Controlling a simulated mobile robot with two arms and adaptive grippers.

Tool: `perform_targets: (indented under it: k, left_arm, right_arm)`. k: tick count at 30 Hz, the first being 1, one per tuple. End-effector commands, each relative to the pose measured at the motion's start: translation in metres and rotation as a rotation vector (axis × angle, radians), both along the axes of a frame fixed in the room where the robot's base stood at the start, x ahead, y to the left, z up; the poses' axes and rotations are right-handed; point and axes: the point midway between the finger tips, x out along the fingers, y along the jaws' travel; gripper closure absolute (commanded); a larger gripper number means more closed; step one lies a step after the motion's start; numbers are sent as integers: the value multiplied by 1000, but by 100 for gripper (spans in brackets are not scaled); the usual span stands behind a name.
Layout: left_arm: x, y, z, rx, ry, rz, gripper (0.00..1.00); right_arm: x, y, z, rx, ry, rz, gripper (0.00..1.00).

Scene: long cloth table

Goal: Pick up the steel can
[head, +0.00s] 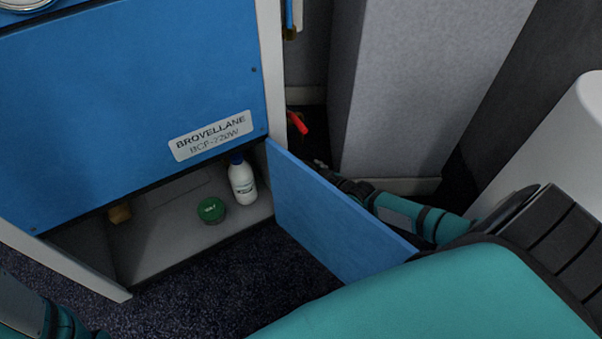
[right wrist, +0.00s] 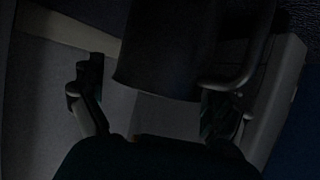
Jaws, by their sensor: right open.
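In the dark right wrist view, a dark grey cylinder with a curved handle on its right, likely the steel can (right wrist: 165,50), stands just ahead of my right gripper (right wrist: 152,92). The gripper is open, with one finger to each side of the can's lower part; I cannot tell whether they touch it. In the head view my right gripper (head: 320,166) is in the dark gap behind the open blue door, partly hidden. I cannot make out the can there. Only part of my left arm shows at the bottom left; its gripper is out of view.
The open blue door (head: 325,215) stands between the cabinet compartment and my right forearm. The compartment holds a white bottle (head: 243,184) and a green tin (head: 211,210). A red item (head: 297,123) is in the gap near a grey column (head: 400,90). A white cylinder (head: 570,135) stands right.

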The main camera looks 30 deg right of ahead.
Motion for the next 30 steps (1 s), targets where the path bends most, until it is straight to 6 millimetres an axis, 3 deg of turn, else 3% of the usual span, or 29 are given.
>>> perform_targets:
  k: [2,18,30]
  left_arm:
    - [0,0,0,0,0,0,100]
    - [1,0,0,1,1,-1,100]
    - [0,0,4,-1,-2,-2,100]
  right_arm:
    - [0,0,0,0,0,0,0]
    - [-1,0,0,0,0,0,71]
    - [1,0,8,0,-4,0,72]
